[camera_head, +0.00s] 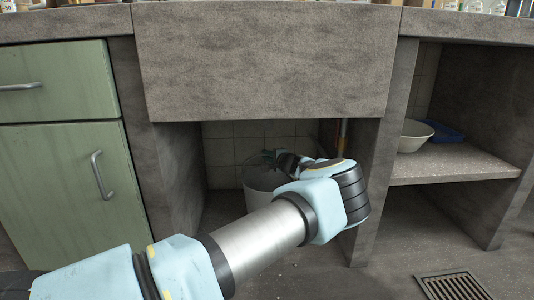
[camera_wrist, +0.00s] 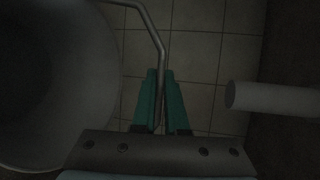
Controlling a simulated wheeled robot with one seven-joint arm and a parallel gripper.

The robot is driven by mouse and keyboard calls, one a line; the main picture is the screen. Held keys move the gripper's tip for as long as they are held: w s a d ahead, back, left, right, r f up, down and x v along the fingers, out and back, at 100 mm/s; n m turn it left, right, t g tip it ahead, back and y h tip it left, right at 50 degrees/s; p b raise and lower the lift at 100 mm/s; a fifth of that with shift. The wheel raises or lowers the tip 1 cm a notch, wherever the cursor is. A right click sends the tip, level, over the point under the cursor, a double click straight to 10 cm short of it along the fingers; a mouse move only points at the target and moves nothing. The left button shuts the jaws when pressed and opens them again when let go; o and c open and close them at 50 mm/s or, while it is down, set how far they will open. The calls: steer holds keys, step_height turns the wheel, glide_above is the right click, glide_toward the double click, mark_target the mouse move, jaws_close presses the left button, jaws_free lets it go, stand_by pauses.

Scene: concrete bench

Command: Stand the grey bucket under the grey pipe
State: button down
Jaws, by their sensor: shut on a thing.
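The grey bucket (camera_head: 258,178) is in the recess under the bench, partly hidden behind my arm. In the wrist view its wide round opening (camera_wrist: 50,85) fills the left side, and its bent wire handle (camera_wrist: 150,25) runs between my fingers. I cannot tell whether the bucket touches the floor.
A concrete front panel (camera_head: 265,60) hangs low over the recess. A concrete wall (camera_head: 383,150) bounds it on the right, with a shelf (camera_head: 450,165) holding a bowl (camera_head: 415,134) and a blue tray (camera_head: 445,132) beyond. A floor drain (camera_head: 453,288) lies at front right.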

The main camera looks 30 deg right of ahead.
steer(key=shift+w+d+f+b, duration=0.15)
steer(key=shift+f+b, duration=0.2)
steer(key=shift+f, duration=0.2)
steer(key=shift+d, duration=0.1)
steer(key=c, duration=1.4)
jaws_free()
steer(key=shift+f, duration=0.25)
steer(key=o, duration=0.5)
steer(key=shift+c, duration=0.2)
steer(key=shift+r, duration=0.1)
